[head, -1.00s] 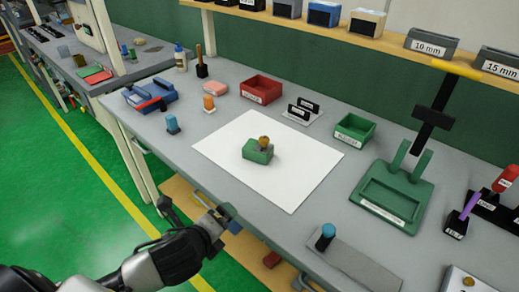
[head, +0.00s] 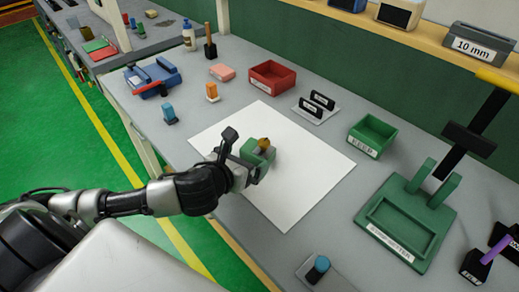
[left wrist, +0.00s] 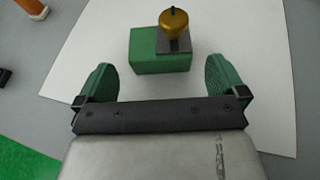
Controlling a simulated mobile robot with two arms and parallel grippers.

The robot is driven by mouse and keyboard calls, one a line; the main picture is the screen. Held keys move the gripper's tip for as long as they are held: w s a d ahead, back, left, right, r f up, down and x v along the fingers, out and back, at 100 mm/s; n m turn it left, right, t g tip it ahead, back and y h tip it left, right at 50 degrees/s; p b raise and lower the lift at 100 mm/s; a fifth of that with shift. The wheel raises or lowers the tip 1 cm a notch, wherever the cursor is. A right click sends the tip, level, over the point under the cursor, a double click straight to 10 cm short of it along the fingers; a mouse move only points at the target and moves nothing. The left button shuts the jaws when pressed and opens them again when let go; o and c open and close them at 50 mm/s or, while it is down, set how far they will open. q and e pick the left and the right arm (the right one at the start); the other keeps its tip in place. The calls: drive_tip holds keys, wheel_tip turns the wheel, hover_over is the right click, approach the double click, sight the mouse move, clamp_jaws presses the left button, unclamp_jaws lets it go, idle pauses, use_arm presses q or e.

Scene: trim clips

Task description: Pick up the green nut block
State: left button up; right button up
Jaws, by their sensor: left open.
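The green nut block (head: 261,147) sits on the white sheet (head: 316,170), with a brass-coloured knob on its top. In the left wrist view the block (left wrist: 150,54) is just beyond my fingertips, a little left of the middle between them, with the knob (left wrist: 174,23) at its right end. My left gripper (left wrist: 160,78) is open and empty, with green finger pads. In the head view my left gripper (head: 251,160) is beside the block's near side and partly hides it. My right gripper is not in view.
A red bin (head: 272,77), a green bin (head: 371,135) and a black-and-white holder (head: 314,106) stand behind the sheet. A green press fixture (head: 410,215) is at the right. A blue-topped peg (head: 318,268) is near the front. The sheet around the block is clear.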

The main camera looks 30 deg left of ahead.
sight(253, 153)
use_arm(q)
drive_tip(key=shift+w+f, duration=0.15)
drive_tip(key=shift+w, duration=0.35)
drive_tip(key=shift+w+f, duration=0.15)
drive_tip(key=shift+w, duration=0.1)
drive_tip(key=x, duration=0.4)
drive_tip(key=shift+w, duration=0.25)
drive_tip(key=shift+w+f, duration=0.2)
drive_tip(key=shift+w, duration=0.15)
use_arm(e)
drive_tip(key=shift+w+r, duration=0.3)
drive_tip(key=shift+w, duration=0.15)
use_arm(q)
drive_tip(key=shift+c, duration=0.2)
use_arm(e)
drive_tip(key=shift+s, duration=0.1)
use_arm(q)
drive_tip(key=shift+s, duration=0.1)
drive_tip(key=c, duration=0.9)
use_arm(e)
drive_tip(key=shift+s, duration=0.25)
